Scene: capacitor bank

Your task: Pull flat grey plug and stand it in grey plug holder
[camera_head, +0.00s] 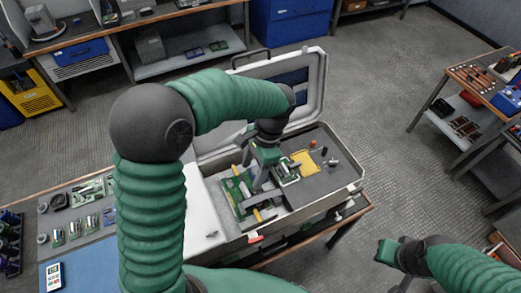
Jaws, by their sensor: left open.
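My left gripper (259,181) is open and points down over a green circuit board (230,193) inside an open grey case (304,216). The fingers are close above or at the board's parts; contact cannot be told. The flat grey plug cannot be made out for sure, as the gripper and arm cover part of the board. Small holders and parts stand on the dark panel at the right of the case; a small grey piece (331,162) there may be the grey plug holder. My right gripper (387,259) is low at the right, away from the case, its fingers unclear.
The case's raised lid (315,88) stands behind the gripper. A yellow piece (303,162) lies on the panel. A bench with a blue mat (85,266) and parts is at the left. Another tool table (480,75) is at the right, with clear floor between.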

